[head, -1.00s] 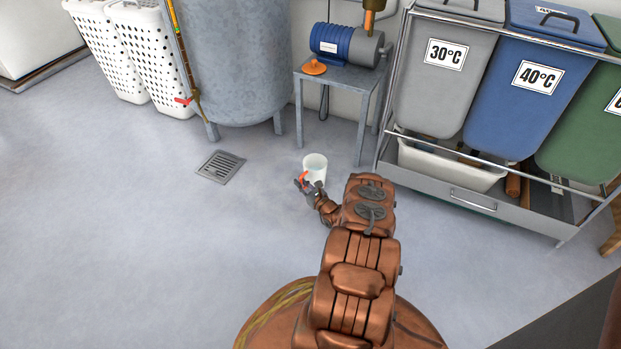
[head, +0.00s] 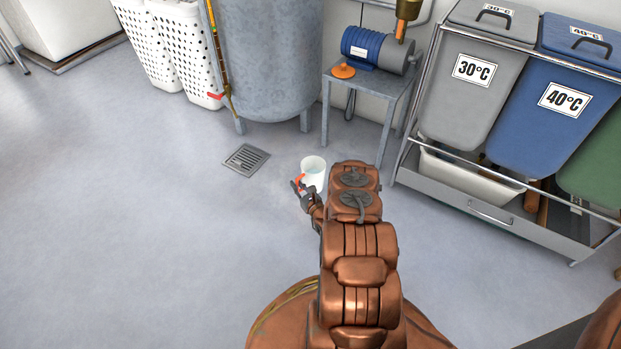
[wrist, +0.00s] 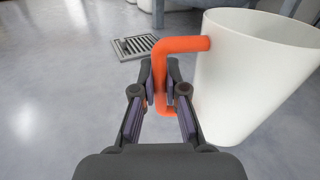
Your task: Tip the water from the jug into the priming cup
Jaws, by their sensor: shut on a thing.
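A white jug (head: 312,177) with an orange handle is held low over the floor, in front of the pump table. A pale bluish surface shows inside its mouth. In the wrist view the jug (wrist: 250,75) fills the right side, roughly upright with a slight tilt. My gripper (wrist: 163,85) is shut on its orange handle (wrist: 182,45); the gripper also shows in the head view (head: 303,190). A brass-coloured cup (head: 408,9), apparently the priming cup, stands above the blue and grey pump (head: 378,50); its top is cut off by the frame.
The pump sits on a grey metal table (head: 368,85) with an orange cap (head: 343,71). A grey tank (head: 268,60) and white baskets (head: 187,45) stand left. A laundry bin rack (head: 455,190) stands right. A drain grate (head: 246,159) lies in the floor. Floor at left is clear.

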